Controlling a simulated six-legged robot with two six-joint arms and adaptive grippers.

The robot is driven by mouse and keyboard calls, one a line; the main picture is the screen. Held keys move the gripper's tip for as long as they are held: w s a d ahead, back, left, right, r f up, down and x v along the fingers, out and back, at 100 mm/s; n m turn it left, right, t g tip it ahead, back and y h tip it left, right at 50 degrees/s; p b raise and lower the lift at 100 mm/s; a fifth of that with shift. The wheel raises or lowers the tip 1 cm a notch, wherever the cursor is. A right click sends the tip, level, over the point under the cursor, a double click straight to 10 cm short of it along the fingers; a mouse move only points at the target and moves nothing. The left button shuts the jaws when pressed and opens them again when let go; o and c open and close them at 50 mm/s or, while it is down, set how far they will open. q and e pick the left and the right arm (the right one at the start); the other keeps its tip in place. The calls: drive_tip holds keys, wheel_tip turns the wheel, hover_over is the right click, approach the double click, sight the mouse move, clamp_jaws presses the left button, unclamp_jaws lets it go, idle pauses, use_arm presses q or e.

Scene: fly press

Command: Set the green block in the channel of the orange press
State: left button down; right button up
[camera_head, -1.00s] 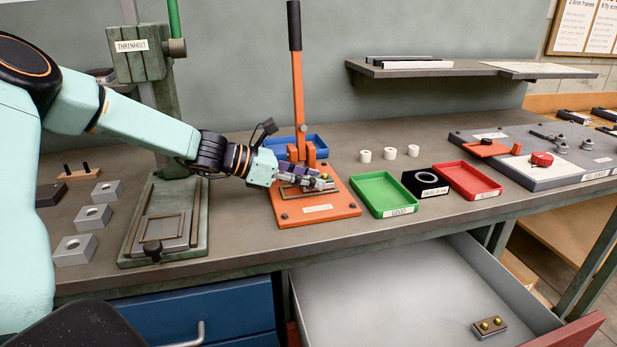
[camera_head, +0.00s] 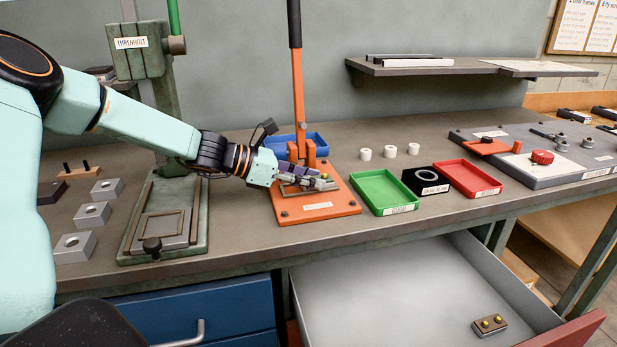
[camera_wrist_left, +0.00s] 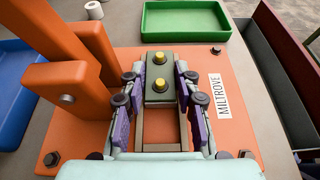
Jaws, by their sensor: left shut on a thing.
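The orange press (camera_head: 335,205) stands on the bench, with its upright lever (camera_head: 298,95) behind my left gripper (camera_head: 318,182). In the left wrist view, the green block (camera_wrist_left: 159,63) is dark grey-green with two yellow knobs on top. My left gripper (camera_wrist_left: 159,88) is shut on it, with purple fingers along both sides. The block is at the far end of the brown-railed channel (camera_wrist_left: 141,135) on the press plate; whether it rests on the plate or hangs just above is unclear. In the head view the gripper mostly hides the block. My right gripper is not in view.
A green tray (camera_head: 388,208), black ring block (camera_head: 427,190) and red tray (camera_head: 480,192) stand right of the press. A blue bin (camera_head: 316,142) is behind it. A green press (camera_head: 200,235) stands left. The open drawer (camera_head: 370,295) holds a small knobbed block (camera_head: 489,324).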

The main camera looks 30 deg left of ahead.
use_arm(q)
drive_tip(key=shift+f, duration=0.15)
drive_tip(key=c, duration=0.9)
unclamp_jaws()
